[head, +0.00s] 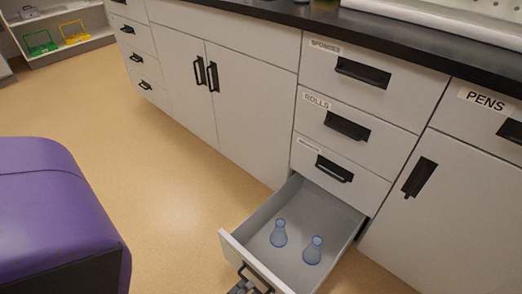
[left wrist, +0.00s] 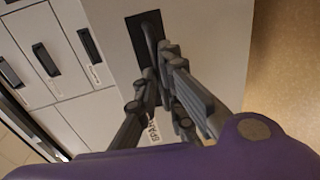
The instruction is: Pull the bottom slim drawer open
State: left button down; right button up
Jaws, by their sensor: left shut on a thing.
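The bottom slim drawer (head: 330,221) is pulled out from the cabinet in the head view, below the other drawers of its stack. Two bluish flasks (head: 279,234) (head: 313,250) stand upright inside it. My left gripper (head: 250,284) is at the drawer's front, at the bottom edge of the head view, where most of it is cut off. In the left wrist view its fingers (left wrist: 159,72) are closed on the black handle (left wrist: 150,32) of the drawer front. A label by the handle is partly hidden by the fingers. My right gripper is not in view.
Shut drawers labelled SPONGES (head: 356,82) and ROLLS (head: 341,130), and a third slim one (head: 337,172), are stacked above. A door (head: 430,215) is to the right. The tan floor (head: 175,200) left of the drawer is clear. A black counter (head: 400,42) runs above.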

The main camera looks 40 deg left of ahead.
pick_arm(q)
jog(key=shift+s, duration=0.15)
jog(key=c, duration=1.9)
grip_release()
jog(key=shift+o, duration=0.2)
jog(key=v, duration=1.2)
jog(key=shift+s, duration=0.2)
jog(key=shift+w, duration=0.1)
